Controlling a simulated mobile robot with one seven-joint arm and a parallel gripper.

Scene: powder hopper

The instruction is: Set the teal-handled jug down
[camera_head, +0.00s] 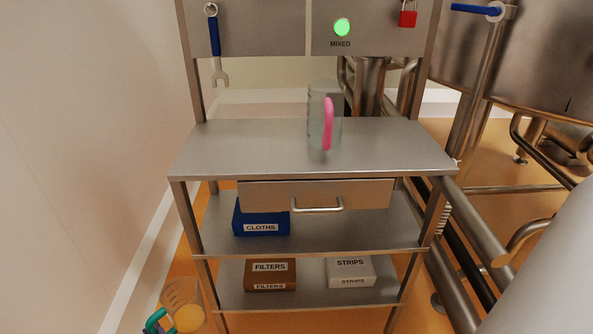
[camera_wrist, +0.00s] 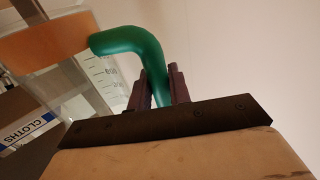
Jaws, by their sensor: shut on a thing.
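The teal-handled jug (camera_head: 182,293) is clear with orange contents and shows at the lower left edge of the head view, left of the steel bench. Its teal handle (camera_wrist: 128,42) and part of its clear, marked wall (camera_wrist: 98,72) show in the wrist view. My gripper (camera_wrist: 160,88) is shut on the handle, one dark finger on each side of it. The jug's base is cut off in the head view, so I cannot tell whether it touches anything.
The steel bench top (camera_head: 240,145) is mostly clear; a clear jug with a pink handle (camera_head: 328,125) stands toward its right. Lower shelves hold a blue CLOTHS box (camera_head: 250,218), a brown FILTERS box (camera_head: 270,276) and a white STRIPS box (camera_head: 349,272). A wall is at left.

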